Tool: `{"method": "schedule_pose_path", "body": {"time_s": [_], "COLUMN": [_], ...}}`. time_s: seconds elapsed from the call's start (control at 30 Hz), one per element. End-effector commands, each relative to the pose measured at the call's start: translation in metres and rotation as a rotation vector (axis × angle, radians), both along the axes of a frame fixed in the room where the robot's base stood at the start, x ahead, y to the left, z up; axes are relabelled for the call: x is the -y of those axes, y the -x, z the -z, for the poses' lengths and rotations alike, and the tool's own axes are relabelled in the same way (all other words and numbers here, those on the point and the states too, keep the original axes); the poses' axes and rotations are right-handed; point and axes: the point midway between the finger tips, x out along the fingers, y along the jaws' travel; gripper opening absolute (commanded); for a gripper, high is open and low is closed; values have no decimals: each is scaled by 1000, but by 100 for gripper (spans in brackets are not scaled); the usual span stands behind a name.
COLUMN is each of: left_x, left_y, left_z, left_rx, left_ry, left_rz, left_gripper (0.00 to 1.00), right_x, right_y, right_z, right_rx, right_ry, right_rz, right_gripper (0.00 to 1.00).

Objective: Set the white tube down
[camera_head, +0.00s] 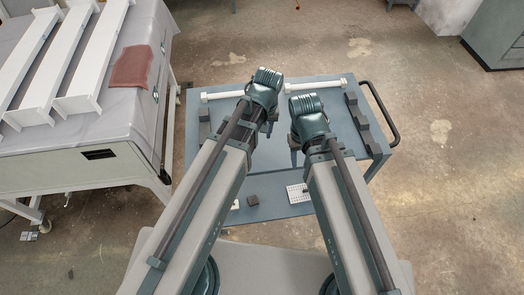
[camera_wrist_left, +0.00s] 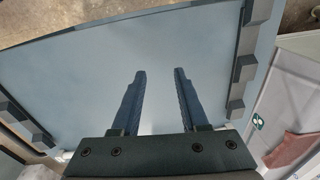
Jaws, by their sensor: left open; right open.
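A long white tube (camera_head: 316,86) lies across the far end of the blue-grey cart top (camera_head: 262,185). My left arm hides its middle in the head view. Its ends are near the dark notched racks at both sides; I cannot tell whether they sit in notches. A piece of the tube shows at the lower left of the left wrist view (camera_wrist_left: 66,155). My left gripper (camera_head: 271,127) is open above the cart, its fingers apart and empty in the left wrist view (camera_wrist_left: 160,71). My right gripper (camera_head: 294,156) is open, beside it to the right; its fingers are mostly hidden.
A dark notched rack (camera_head: 356,112) runs along the cart's right side, another (camera_head: 204,125) along its left. A white perforated block (camera_head: 298,193) and a small dark block (camera_head: 252,200) are at the near edge. A table (camera_head: 60,150) with white beams and a red cloth (camera_head: 132,67) stands left.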

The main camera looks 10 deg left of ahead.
Motion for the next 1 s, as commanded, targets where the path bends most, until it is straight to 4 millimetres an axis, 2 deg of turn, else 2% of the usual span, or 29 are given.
{"method": "schedule_pose_path", "body": {"time_s": [0.03,0.1,0.2,0.3,1.0], "left_x": [4,9,12,14,15], "left_y": [30,52,73,83,84], "left_z": [0,0,0,-1,-1], "left_rx": [-22,-48,-75,-91,-95], "left_ry": [-8,-18,-24,-27,-28], "left_rz": [126,276,426,508,534], "left_gripper": [44,44,44,44,44], "right_x": [0,0,0,0,0], "right_y": [0,0,0,0,0], "right_z": [0,0,0,0,0], "right_rx": [0,0,0,0,0], "right_ry": [0,0,0,0,0], "right_rz": [0,0,0,0,0], "right_gripper": [50,50,50,50,50]}}
